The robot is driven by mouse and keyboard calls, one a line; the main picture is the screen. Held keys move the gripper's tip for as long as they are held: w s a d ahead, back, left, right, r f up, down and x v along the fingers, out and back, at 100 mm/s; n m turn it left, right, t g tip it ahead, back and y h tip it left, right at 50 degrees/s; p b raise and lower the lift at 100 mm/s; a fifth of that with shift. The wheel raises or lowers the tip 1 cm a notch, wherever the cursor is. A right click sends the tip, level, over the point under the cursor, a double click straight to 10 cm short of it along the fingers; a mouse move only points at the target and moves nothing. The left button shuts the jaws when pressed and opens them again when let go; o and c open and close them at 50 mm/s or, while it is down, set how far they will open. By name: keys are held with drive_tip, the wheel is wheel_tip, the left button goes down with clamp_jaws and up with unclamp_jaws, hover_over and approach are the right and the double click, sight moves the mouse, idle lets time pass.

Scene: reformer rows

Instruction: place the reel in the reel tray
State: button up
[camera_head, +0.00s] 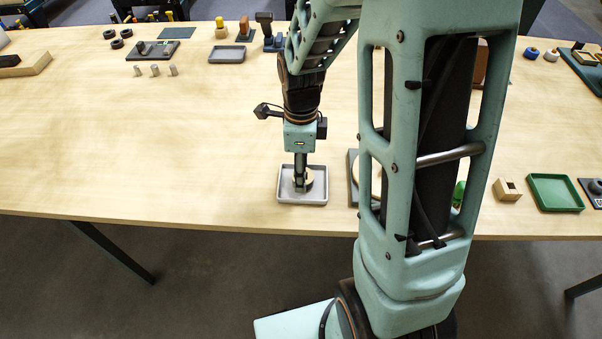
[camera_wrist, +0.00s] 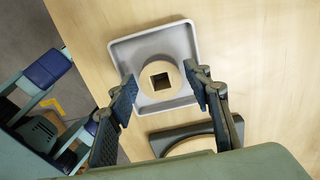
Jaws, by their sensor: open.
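The reel (camera_wrist: 146,76) is a pale round disc with a square hole in its middle. It lies flat inside a light grey square tray (camera_wrist: 121,49), which seems to be the reel tray. In the head view the tray (camera_head: 316,202) is near the table's front edge, and the reel (camera_head: 310,178) is partly hidden behind my gripper (camera_head: 300,188). In the wrist view my gripper (camera_wrist: 160,78) is open, one finger on each side of the reel, with gaps visible between the fingers and the reel.
A dark holder (camera_wrist: 165,136) with a pale round part stands beside the tray, also partly visible behind my arm in the head view (camera_head: 352,165). A green tray (camera_head: 555,207) and a small wooden block (camera_head: 507,195) are at the right. The table's left front is clear.

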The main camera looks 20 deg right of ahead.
wheel_tip(320, 180, up, 10)
drive_tip(key=p, duration=0.1)
drive_tip(key=shift+r, duration=0.15)
idle(0.4)
